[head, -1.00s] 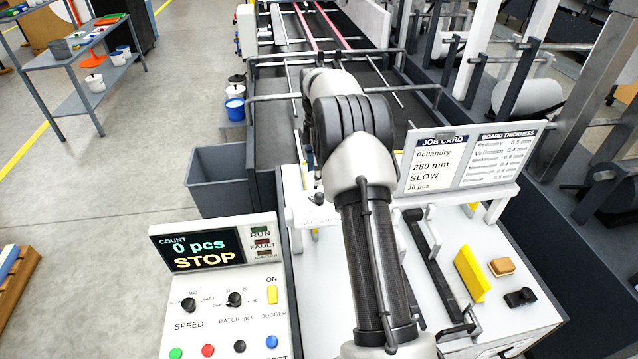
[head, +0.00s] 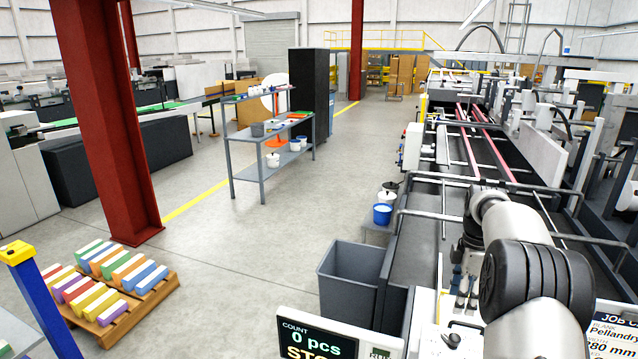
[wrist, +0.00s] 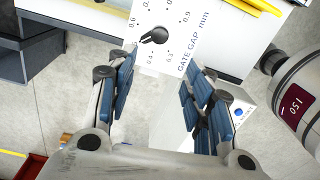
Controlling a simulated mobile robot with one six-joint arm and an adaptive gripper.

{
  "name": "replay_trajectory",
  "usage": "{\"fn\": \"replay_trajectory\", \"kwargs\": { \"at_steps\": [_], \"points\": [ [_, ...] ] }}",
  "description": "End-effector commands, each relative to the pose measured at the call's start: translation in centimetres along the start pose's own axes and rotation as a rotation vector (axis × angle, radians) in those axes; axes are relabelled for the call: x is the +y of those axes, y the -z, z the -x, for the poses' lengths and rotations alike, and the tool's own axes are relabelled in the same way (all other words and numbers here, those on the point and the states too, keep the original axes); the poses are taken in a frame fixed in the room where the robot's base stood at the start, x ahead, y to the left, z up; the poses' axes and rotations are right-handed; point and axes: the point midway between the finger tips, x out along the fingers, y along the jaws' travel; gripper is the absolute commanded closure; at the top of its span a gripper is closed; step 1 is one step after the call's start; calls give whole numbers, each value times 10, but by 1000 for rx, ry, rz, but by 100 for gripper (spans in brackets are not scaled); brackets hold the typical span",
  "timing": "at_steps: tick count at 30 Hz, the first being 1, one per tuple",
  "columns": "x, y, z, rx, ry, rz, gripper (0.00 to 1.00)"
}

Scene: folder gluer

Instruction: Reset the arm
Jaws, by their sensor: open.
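My arm rises at the lower right of the head view and bends over the machine bed. My gripper (wrist: 160,95) shows in the wrist view with its two blue-padded fingers spread apart and nothing between them. In the head view the gripper (head: 462,275) is small, left of the arm's thick dark joint and partly hidden by it. In the wrist view a white plate marked GATE GAP mm with a black knob (wrist: 154,35) lies beyond the fingertips. The knob is apart from the fingers.
The counter panel (head: 318,335) reads 0 pcs. A grey bin (head: 350,285) and a blue cup (head: 382,214) stand left of the machine. A grey shelf (head: 262,168), a red column (head: 113,120) and a pallet of coloured stacks (head: 140,312) stand farther left. Open floor lies between.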

Motion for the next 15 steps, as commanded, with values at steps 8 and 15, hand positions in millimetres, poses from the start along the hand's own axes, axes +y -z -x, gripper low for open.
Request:
{"fn": "replay_trajectory", "kwargs": {
  "at_steps": [8, 15],
  "points": [
    [-70, 66, 66, 14, -109, -275, 53],
    [-167, 112, 92, 75, -198, -551, 53]
  ]
}}
